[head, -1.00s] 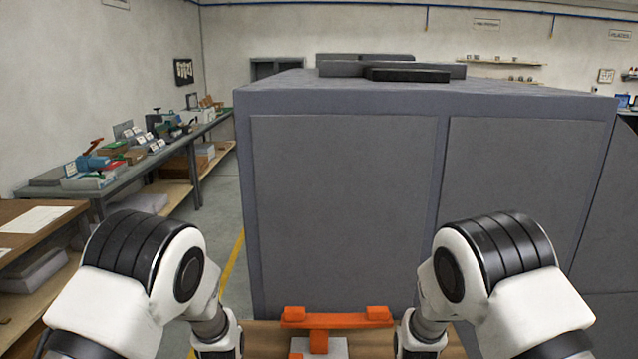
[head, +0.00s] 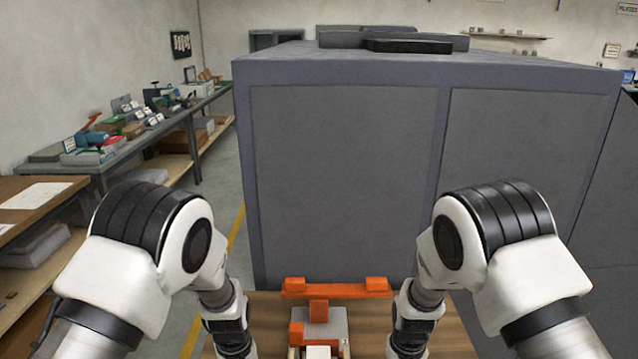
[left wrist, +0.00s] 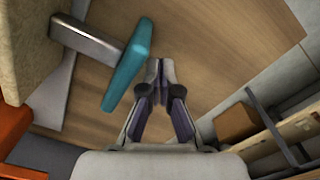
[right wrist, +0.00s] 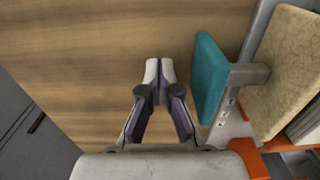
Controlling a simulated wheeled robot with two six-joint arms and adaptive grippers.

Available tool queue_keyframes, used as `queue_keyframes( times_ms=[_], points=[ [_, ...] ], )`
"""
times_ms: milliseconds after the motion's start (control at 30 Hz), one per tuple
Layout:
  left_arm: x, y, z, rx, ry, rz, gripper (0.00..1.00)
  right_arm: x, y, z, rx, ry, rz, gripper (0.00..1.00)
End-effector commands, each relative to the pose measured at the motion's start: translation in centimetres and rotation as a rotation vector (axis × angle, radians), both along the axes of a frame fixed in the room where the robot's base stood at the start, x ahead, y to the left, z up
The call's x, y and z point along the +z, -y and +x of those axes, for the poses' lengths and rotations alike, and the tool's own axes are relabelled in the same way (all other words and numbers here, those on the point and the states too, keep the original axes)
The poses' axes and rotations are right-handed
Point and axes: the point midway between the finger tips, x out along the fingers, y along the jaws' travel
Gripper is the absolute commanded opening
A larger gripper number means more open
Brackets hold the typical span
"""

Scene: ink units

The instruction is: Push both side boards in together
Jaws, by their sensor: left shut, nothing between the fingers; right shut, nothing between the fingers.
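In the left wrist view, a teal pad (left wrist: 128,65) sits on the end of a grey bar (left wrist: 85,42) that runs to a beige board (left wrist: 28,45). In the right wrist view, a second teal pad (right wrist: 207,78) sits on a bar joined to another beige board (right wrist: 288,72). My left gripper (left wrist: 159,65) is shut and empty, apart from its pad, which is to its left in that view. My right gripper (right wrist: 160,66) is shut and empty, with its pad a small gap to its right. Both grippers are below the head view's edge.
A wooden table (head: 265,312) carries an orange bracket (head: 337,289) and a grey plate (head: 335,325) between my arms. A large grey cabinet (head: 345,180) stands behind it. A side bench (head: 130,140) with small items is at left.

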Motion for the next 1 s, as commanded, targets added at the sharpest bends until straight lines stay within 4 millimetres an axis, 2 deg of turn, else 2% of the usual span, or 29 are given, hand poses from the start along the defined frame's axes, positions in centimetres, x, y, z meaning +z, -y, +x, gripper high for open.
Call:
queue_keyframes(
  times_ms=[533,1000],
  points=[
    [0.0,1.4,0.0,0.0,0.0,0.0,0.0,0.0,0.0,0.0,0.0,0.0,0.0,0.0],
    [0.0,1.3,0.0,0.001,-0.001,0.0,0.0,0.0,-0.9,0.0,0.001,0.0,-0.001,0.0]
  ],
)
